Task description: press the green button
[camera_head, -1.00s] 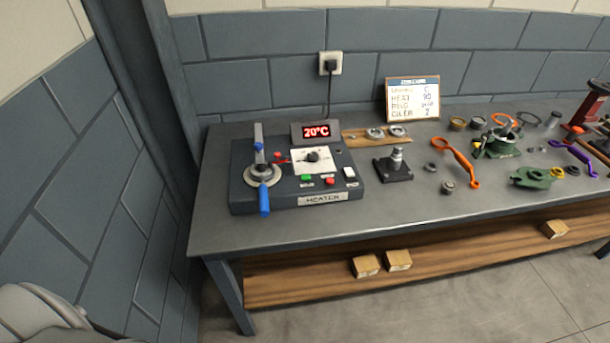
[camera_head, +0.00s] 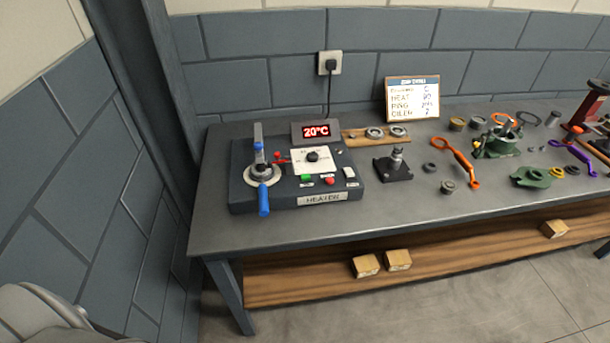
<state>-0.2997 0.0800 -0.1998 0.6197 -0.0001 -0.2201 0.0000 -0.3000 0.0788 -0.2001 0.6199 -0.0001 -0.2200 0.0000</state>
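The heater is a dark box at the left end of the bench. Its red display (camera_head: 316,131) reads 20°C. A black knob (camera_head: 312,156) sits on a white dial plate behind the buttons. A white switch (camera_head: 349,172) is at the right. Neither gripper is in view, and nothing touches the green button.
The grey bench (camera_head: 225,235) runs to the right. It carries a black fixture (camera_head: 394,167), an orange-handled tool (camera_head: 456,158), green casing parts (camera_head: 530,177) and loose rings. A whiteboard (camera_head: 412,98) stands at the back. The space over the heater is clear, apart from its upright lever (camera_head: 258,135).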

